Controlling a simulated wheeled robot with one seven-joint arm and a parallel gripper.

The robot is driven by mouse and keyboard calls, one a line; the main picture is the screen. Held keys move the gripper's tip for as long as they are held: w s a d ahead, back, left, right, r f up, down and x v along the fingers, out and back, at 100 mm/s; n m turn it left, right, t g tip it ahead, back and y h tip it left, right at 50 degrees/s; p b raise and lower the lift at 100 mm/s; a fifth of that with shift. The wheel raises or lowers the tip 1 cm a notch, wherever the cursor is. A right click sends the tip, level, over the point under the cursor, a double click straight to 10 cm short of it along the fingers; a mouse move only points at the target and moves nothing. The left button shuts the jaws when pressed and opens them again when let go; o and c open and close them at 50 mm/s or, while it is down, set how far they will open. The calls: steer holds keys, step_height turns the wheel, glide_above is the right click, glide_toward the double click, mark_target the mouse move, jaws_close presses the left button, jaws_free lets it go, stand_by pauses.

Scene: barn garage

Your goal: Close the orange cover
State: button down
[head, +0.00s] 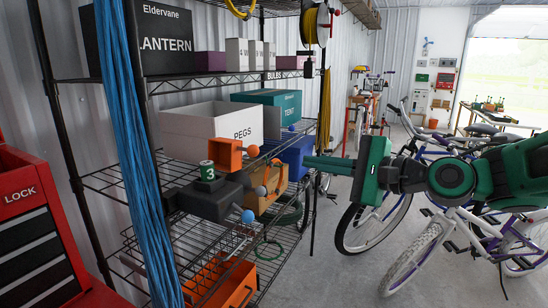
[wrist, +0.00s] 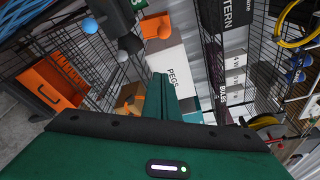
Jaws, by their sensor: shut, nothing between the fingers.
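A tan-orange box (head: 266,204) stands right of the dark box. My gripper (head: 308,161) is shut and empty, pointing left at the shelf's right end, to the right of the orange piece and apart from it. Its fingers also show in the wrist view (wrist: 162,80).
A green block marked 3 (head: 207,172) sits on the dark box. A blue box (head: 294,160) is near my fingertips. A white PEGS box (head: 210,130) stands behind. An orange bin (head: 222,283) is on the lower shelf. Bicycles (head: 420,245) stand at the right.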

steer(key=w+a, duration=0.2)
steer(key=a, duration=0.7)
steer(key=shift+w+a+r, duration=0.3)
steer(key=shift+a+r, duration=0.05)
